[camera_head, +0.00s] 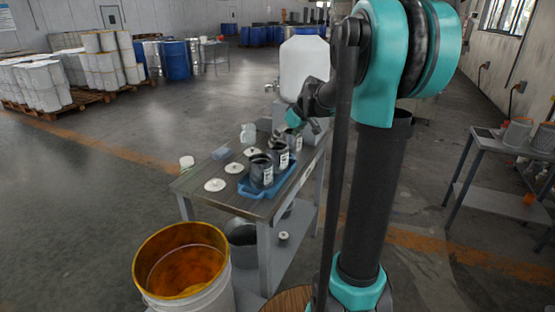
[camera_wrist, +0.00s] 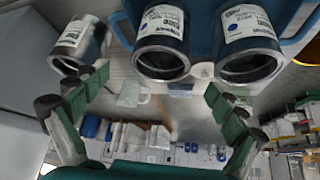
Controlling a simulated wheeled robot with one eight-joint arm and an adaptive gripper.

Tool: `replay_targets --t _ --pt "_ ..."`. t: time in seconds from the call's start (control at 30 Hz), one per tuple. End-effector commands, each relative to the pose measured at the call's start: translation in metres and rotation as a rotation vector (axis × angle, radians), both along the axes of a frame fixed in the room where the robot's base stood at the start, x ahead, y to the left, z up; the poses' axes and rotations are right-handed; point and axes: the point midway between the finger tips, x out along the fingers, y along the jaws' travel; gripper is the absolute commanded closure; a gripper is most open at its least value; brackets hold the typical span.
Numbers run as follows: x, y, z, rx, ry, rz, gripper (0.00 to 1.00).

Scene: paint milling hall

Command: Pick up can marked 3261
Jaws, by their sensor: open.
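Three dark open cans with white labels stand in a row on the grey table (camera_head: 250,205): a near can (camera_head: 262,172), a middle can (camera_head: 280,155) and a far can (camera_head: 294,141). The wrist view shows a left can (camera_wrist: 80,42), a middle can (camera_wrist: 161,45) and a right can (camera_wrist: 248,45). Their label print is too small to read, so I cannot tell which is 3261. My gripper (camera_wrist: 155,98) is open, with its green fingers spread and nothing between them. In the head view, it is partly hidden near the far can.
A blue tray (camera_head: 259,193) lies under the nearer cans. An orange-lined bucket (camera_head: 185,265) stands before the table. Open floor lies to the left.

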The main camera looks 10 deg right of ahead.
Motion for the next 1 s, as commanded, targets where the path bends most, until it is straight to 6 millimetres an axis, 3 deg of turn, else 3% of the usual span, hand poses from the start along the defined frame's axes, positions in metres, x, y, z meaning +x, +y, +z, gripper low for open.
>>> replay_targets --t 0.27,0.6,0.9,1.0 --pt "0.009 0.006 -0.018 -0.001 -0.001 0.000 0.04" --pt "0.028 0.019 -0.054 -0.001 -0.001 0.000 0.04" --pt "0.030 0.021 -0.058 -0.001 0.000 -0.001 0.04" --pt "0.030 0.021 -0.058 -0.001 0.000 -0.001 0.14"
